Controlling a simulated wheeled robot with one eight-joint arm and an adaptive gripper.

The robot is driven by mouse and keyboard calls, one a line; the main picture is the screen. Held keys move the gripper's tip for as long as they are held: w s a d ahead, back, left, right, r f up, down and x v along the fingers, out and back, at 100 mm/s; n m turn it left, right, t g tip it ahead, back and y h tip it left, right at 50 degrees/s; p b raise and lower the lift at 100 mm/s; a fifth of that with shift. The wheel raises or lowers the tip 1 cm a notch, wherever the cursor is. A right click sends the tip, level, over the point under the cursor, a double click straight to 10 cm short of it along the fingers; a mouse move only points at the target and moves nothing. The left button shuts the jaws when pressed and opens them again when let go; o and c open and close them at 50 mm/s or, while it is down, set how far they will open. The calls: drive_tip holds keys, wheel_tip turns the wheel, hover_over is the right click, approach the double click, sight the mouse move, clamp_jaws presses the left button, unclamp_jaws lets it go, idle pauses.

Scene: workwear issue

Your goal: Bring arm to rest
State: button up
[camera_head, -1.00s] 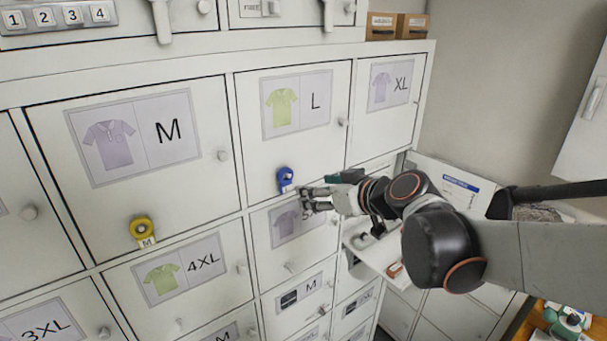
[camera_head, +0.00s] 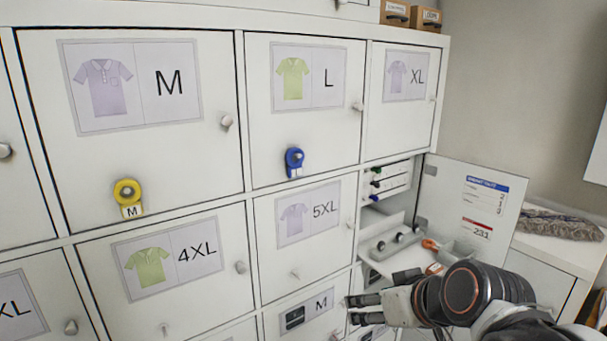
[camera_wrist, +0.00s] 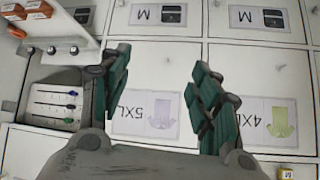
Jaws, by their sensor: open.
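My gripper (camera_head: 349,310) is at the lower right of the head view, in front of the cabinet doors near the lower M label. In the wrist view my gripper (camera_wrist: 158,82) has its two green-padded fingers spread apart with nothing between them. The 5XL door (camera_wrist: 145,118) shows beyond the fingers, upside down. In the head view my arm reaches in from the lower right corner.
An open compartment (camera_head: 392,215) with a pulled-out tray stands above my gripper. Its open door (camera_head: 477,205) juts out to the right. A blue tag (camera_head: 294,162) hangs on the L door and a yellow tag (camera_head: 128,196) on the M door. A shelf with folded cloth (camera_head: 560,224) is at right.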

drive_tip(key=s+d+f+m+h+b, duration=0.1)
drive_tip(key=s+d+f+b, duration=0.1)
drive_tip(key=s+f+b, duration=0.1)
drive_tip(key=s+d+f+m+g+h+b, duration=0.1)
drive_tip(key=s+d+f+b, duration=0.1)
drive_tip(key=f+b, duration=0.3)
drive_tip(key=s+d+f+m+h+b, duration=0.1)
drive_tip(key=s+d+f+b, duration=0.2)
drive_tip(key=f, duration=0.6)
drive_tip(key=shift+s+f+h+b, duration=0.3)
drive_tip(key=shift+s+b, duration=0.25)
drive_tip(key=shift+s, duration=0.15)
